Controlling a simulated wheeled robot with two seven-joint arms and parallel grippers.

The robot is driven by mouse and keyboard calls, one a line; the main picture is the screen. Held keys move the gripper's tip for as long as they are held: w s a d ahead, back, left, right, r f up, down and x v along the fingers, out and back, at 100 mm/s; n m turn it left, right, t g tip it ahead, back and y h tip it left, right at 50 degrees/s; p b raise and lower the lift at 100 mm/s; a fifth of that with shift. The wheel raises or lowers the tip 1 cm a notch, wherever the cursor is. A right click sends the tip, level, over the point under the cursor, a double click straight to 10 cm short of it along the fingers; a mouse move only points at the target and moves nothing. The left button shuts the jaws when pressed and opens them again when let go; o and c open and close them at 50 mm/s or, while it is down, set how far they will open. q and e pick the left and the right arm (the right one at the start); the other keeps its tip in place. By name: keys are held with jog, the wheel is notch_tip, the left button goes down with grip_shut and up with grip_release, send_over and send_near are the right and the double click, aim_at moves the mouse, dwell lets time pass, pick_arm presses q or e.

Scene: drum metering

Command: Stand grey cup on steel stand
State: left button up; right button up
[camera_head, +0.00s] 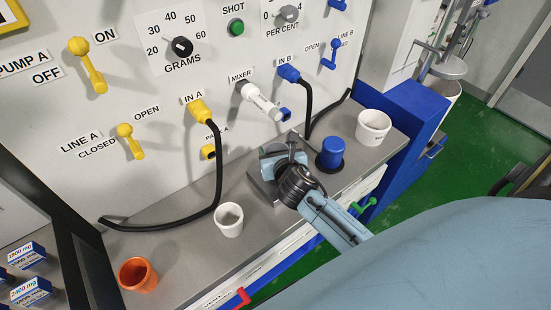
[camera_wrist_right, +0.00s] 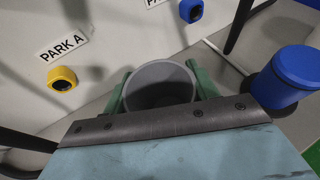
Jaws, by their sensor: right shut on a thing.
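The grey cup (camera_wrist_right: 160,84) is upright between the two green fingers of my right gripper (camera_wrist_right: 163,92), seen from above in the right wrist view, and looks empty. In the head view my right gripper (camera_head: 284,160) is shut on the cup (camera_head: 271,152), which is mostly hidden by the gripper and wrist. A steel block that looks like the stand (camera_head: 259,188) shows below the gripper on the counter. The cup is over or at this block; I cannot tell whether they touch. My left gripper is not in view.
A white cup (camera_head: 229,222) and an orange cup (camera_head: 139,276) stand to the left on the steel counter. A blue cylinder (camera_head: 331,152) and another white cup (camera_head: 373,127) are to the right. Black hoses (camera_head: 217,175) hang from the panel behind.

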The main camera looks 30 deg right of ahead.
notch_tip(320, 180, down, 3)
jog(key=shift+r+b, duration=0.2)
jog(key=shift+b, duration=0.15)
jog(key=shift+f, duration=0.1)
jog(key=o, duration=1)
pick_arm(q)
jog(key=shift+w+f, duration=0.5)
pick_arm(e)
jog(key=shift+s+r, duration=0.1)
jog(key=shift+r, duration=0.15)
pick_arm(q)
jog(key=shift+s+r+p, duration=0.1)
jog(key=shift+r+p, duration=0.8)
jog(key=shift+p, duration=0.05)
pick_arm(e)
jog(key=v, duration=1.1)
jog(key=shift+s+a, duration=0.15)
jog(key=shift+s, duration=0.25)
jog(key=shift+r, duration=0.1)
